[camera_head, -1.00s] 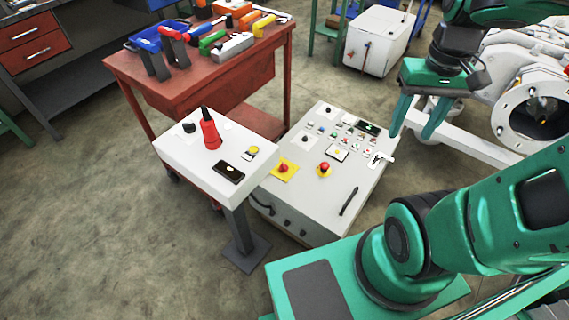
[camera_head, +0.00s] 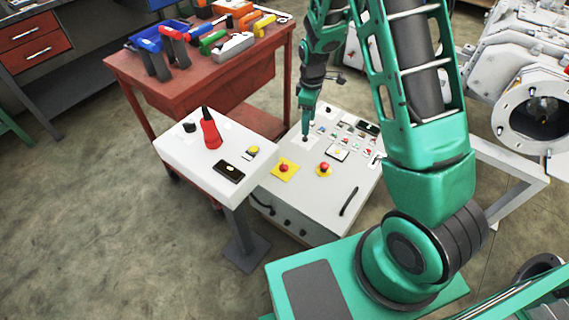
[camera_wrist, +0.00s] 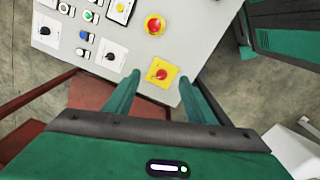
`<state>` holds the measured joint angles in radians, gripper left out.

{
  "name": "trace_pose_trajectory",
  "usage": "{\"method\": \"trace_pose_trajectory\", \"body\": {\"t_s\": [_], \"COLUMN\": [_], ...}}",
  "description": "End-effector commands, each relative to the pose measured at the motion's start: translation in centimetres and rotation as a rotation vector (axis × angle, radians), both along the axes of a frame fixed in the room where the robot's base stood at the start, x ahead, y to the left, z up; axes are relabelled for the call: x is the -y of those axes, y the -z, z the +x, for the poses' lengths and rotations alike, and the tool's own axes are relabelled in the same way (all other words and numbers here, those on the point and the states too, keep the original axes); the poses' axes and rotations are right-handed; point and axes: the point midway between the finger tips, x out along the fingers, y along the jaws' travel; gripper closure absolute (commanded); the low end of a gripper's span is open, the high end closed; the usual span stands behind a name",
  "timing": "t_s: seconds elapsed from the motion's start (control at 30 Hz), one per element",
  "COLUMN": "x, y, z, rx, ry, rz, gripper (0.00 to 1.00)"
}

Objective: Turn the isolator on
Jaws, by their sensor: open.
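The grey control cabinet (camera_head: 325,205) stands in the middle of the head view, its sloped panel carrying switches and buttons. No part is readably labelled isolator. In the wrist view, two black rotary knobs sit on white plates, one (camera_wrist: 110,56) left of my fingertips and one (camera_wrist: 44,30) farther left. My gripper (camera_wrist: 160,88) is open and empty, its fingers apart. In the head view, my gripper (camera_head: 305,130) points down at the panel's left part, hiding some of it. Whether it touches the panel cannot be told.
Red stop buttons on yellow plates (camera_wrist: 161,74) (camera_head: 324,170) are close by. A white pedestal (camera_head: 180,150) with a red-handled control stands left of the cabinet. A red tool bench (camera_head: 190,95) is behind. A white machine (camera_head: 535,60) is at the right.

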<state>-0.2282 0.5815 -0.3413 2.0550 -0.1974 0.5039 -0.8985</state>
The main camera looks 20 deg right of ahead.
Motion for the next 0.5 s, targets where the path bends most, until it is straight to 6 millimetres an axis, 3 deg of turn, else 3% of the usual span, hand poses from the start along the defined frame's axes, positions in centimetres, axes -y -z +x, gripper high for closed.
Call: {"method": "trace_pose_trajectory", "body": {"t_s": [0.03,0.2,0.33,0.5], "x": [-1.1,-4.2,-6.0,-7.3], "y": [2.2,8.2,11.7,14.0], "z": [0.7,2.7,3.4,3.7], "rx": [-0.008,-0.011,-0.01,-0.01], "ry": [-0.065,-0.271,-0.386,-0.465], "rz": [-0.003,0.002,0.007,0.011], "gripper": [0.5,0.5,0.5,0.5]}}
